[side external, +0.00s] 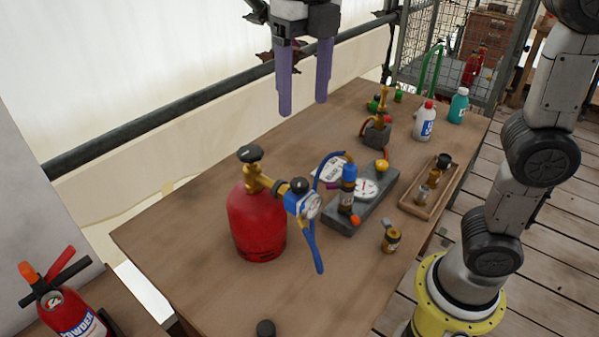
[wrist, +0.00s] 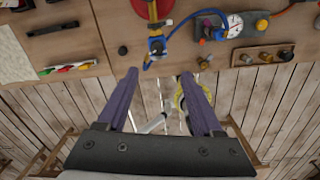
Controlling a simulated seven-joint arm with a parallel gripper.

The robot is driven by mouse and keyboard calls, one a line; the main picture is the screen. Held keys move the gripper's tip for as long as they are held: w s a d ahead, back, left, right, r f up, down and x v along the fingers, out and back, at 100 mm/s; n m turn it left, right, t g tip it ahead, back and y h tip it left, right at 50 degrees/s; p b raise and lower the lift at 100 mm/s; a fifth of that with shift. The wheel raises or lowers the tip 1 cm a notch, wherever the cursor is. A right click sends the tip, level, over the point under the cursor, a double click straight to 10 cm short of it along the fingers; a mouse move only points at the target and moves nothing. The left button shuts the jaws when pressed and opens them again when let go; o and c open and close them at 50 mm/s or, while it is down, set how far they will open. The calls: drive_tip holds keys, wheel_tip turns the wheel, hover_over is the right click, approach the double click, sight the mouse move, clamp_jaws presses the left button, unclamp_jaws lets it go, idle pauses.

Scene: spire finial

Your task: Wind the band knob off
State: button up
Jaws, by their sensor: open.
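A red gas cylinder (side external: 257,222) stands upright on the bench with a black knob (side external: 250,153) on its brass valve. A blue regulator (side external: 297,200) with a dial and a black knob (side external: 299,186) is attached to the valve's side; a blue hose hangs from it. I cannot tell which knob is the band knob. My gripper (side external: 304,100) is open and empty, its two purple fingers pointing down, high above the bench and apart from everything. In the wrist view the open fingers (wrist: 160,73) show below the regulator (wrist: 157,46), and the cylinder (wrist: 151,8) is cut off at the top.
A grey gauge board (side external: 375,206) with a blue-topped fitting stands right of the cylinder. A small brass part (side external: 391,239), a wooden tray (side external: 430,191) of fittings, bottles (side external: 424,120) and a black cap (side external: 265,328) are on the bench. A metal rail runs behind. The bench's front left is mostly clear.

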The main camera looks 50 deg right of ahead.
sight(299, 181)
drive_tip(key=f, duration=1.4)
drive_tip(key=shift+a+f, duration=0.35)
drive_tip(key=shift+a, duration=0.05)
drive_tip(key=shift+w, duration=0.1)
clamp_jaws()
